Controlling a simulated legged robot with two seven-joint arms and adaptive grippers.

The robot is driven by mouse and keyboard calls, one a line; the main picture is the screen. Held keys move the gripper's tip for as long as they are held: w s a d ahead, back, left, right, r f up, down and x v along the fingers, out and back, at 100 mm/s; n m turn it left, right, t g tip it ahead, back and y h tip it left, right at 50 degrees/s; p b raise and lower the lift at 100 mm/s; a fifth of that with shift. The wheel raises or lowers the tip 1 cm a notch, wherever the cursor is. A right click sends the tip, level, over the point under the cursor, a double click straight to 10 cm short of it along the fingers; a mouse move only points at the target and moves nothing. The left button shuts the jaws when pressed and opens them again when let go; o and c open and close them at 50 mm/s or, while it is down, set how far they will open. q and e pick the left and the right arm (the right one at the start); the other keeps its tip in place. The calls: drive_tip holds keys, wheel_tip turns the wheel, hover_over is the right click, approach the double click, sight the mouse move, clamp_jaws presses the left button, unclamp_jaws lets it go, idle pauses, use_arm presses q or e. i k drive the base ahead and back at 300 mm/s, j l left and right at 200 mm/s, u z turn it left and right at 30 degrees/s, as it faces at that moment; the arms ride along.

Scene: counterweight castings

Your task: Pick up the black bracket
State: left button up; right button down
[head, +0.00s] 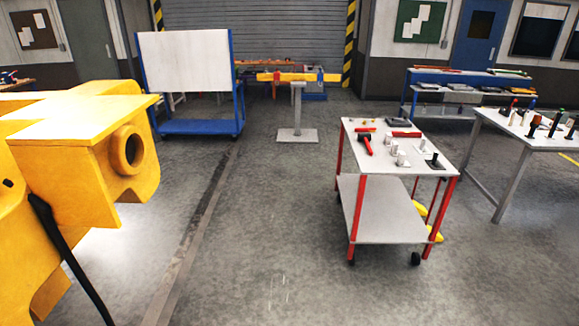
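A small black piece with a flat base and a short upright part (434,162) stands near the right front corner of the red-legged cart's white top (388,163). It looks like the black bracket, but it is too small in view to be sure. A dark flat item (398,121) lies at the back of the same top. Neither of my grippers is in view.
A red-handled hammer (366,143) and white blocks (400,157) share the cart top. A large yellow casting (75,150) fills the left. A white table (492,123) with tools stands right. The floor before the cart is clear.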

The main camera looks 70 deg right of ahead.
sight(434, 164)
drive_tip(key=z, duration=3.2)
drive_tip(key=k+l+u, duration=0.1)
drive_tip(key=u, duration=2.85)
drive_tip(key=z, duration=2.8)
drive_tip(key=i+l+z, duration=0.15)
drive_tip(key=k+j, duration=0.05)
